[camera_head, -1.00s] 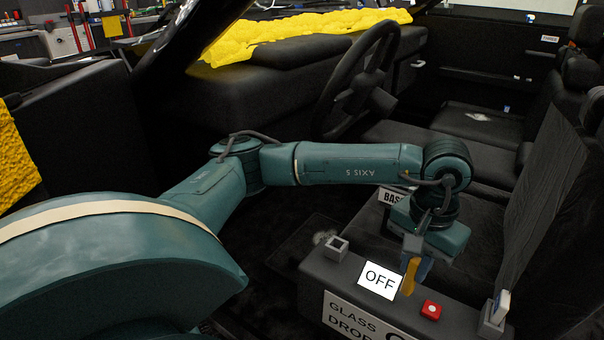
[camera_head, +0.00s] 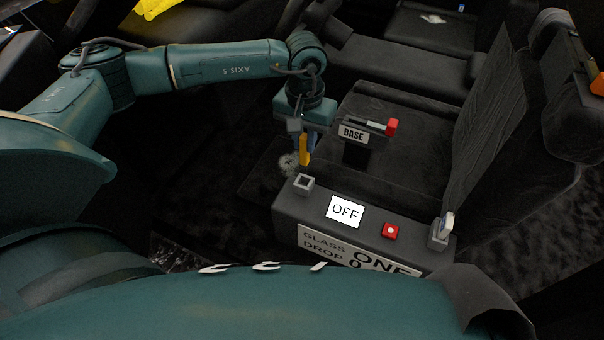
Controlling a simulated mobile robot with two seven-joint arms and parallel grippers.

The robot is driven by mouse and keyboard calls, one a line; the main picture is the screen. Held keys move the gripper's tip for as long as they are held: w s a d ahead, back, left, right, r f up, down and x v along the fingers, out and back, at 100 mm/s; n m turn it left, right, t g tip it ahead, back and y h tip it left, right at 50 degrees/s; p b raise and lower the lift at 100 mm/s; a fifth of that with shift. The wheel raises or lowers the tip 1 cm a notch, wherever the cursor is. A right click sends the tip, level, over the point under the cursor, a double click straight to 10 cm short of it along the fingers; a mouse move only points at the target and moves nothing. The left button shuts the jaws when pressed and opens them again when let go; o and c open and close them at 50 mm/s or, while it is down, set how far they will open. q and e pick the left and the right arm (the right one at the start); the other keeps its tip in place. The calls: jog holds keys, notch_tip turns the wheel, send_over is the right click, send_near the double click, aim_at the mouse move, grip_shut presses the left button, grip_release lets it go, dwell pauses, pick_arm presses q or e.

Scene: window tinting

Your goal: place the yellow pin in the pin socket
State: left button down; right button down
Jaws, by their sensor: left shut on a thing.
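The yellow pin (camera_head: 305,150) hangs roughly upright from my left gripper (camera_head: 305,136), which is shut on it. The pin socket (camera_head: 303,183), a small grey square-rimmed holder with a dark opening, stands on the left end of the dark control box. The pin's lower end shows just above and behind the socket in the picture, apart from it. How far it is from the socket in depth is hard to tell. My right gripper is not in view.
The control box (camera_head: 287,207) carries an OFF sign (camera_head: 345,211), a red button (camera_head: 390,231) and a grey holder (camera_head: 438,236) with a white-blue piece. Behind it, a BASE sign (camera_head: 353,134) stands beside a red-ended lever (camera_head: 391,127). Car seats fill the right side.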

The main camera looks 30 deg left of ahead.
pick_arm(q)
notch_tip(320, 180, down, 10)
jog(key=shift+r+b, duration=0.2)
jog(key=shift+b, duration=0.35)
jog(key=shift+f, duration=0.1)
jog(key=c, duration=1.3)
grip_release()
jog(key=shift+c, duration=0.2)
